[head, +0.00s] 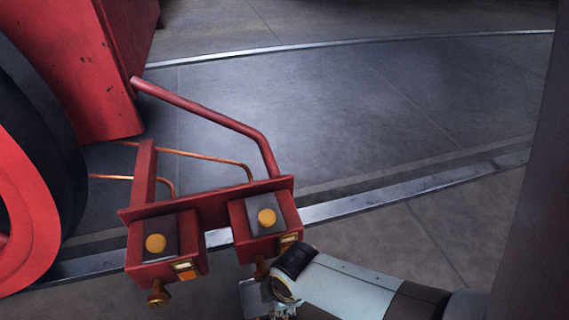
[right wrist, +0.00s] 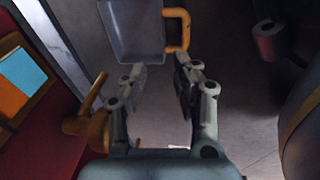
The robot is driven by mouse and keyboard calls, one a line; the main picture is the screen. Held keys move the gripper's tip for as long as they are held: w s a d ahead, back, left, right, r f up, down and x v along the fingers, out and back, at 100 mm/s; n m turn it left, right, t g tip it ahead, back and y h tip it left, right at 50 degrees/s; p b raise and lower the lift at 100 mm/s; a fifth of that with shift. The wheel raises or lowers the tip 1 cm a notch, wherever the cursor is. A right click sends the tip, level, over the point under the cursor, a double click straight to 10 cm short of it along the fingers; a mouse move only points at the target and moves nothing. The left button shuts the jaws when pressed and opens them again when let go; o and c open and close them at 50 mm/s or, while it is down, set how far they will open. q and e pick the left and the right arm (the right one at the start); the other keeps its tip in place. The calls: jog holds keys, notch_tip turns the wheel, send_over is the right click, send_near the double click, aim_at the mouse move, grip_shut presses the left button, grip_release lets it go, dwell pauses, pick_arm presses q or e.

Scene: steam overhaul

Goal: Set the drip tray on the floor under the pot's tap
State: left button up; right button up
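The drip tray is a grey open pan (right wrist: 133,38) with an orange handle, at the top of the right wrist view. In the head view a grey piece of it (head: 251,298) shows at the bottom edge. My right gripper (right wrist: 160,72) is open, its fingers apart with bare floor between them; the tray and handle lie just beyond the fingertips. In the head view my right gripper (head: 284,312) is mostly cut off. A brass tap (right wrist: 90,118) is left of the fingers. Two red pots (head: 165,248) (head: 265,225) have yellow caps and brass taps. My left gripper is out of view.
A red bar frame (head: 220,121) with copper pipes (head: 205,157) rises behind the pots. A red-and-black wheel (head: 35,190) stands at left. A metal rail strip (head: 370,194) crosses the floor. A red cylinder (right wrist: 268,42) shows at right in the wrist view. Floor behind is clear.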

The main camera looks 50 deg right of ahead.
jog(key=s+d+r+m+t, duration=0.2)
jog(key=r+m, duration=0.3)
jog(key=r, duration=0.6)
jog(key=s+d+r+m+t, duration=0.2)
jog(key=r+m, duration=0.3)
jog(key=r, duration=0.7)
jog(key=shift+d+t, duration=0.5)
jog(key=shift+t, duration=0.1)
jog(key=shift+s+p, duration=0.15)
jog(key=shift+p, duration=0.25)
